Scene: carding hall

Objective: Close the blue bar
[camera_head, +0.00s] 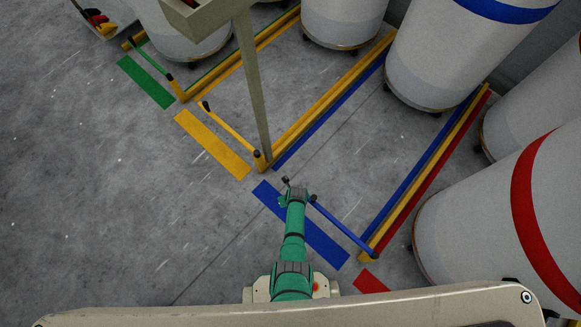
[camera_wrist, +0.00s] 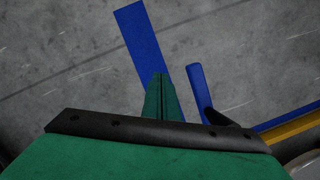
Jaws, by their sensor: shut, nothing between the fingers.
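The blue bar (camera_head: 343,226) is a thin bar hinged at the end of a yellow rail on the right. It runs up and left across part of the mouth of the blue-marked bay, with a dark tip at its free end beside my gripper (camera_head: 284,200). In the wrist view the blue bar (camera_wrist: 198,88) stands just right of my gripper (camera_wrist: 161,78), with a gap between them. My green fingers are shut and empty. The hand and arm hide part of the blue floor stripe (camera_head: 325,240) outside the bay.
A yellow bar (camera_head: 229,130) and a green bar (camera_head: 150,60) cross neighbouring bay mouths. Large white drums (camera_head: 435,55) stand at the right and back. The grey floor at left is clear.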

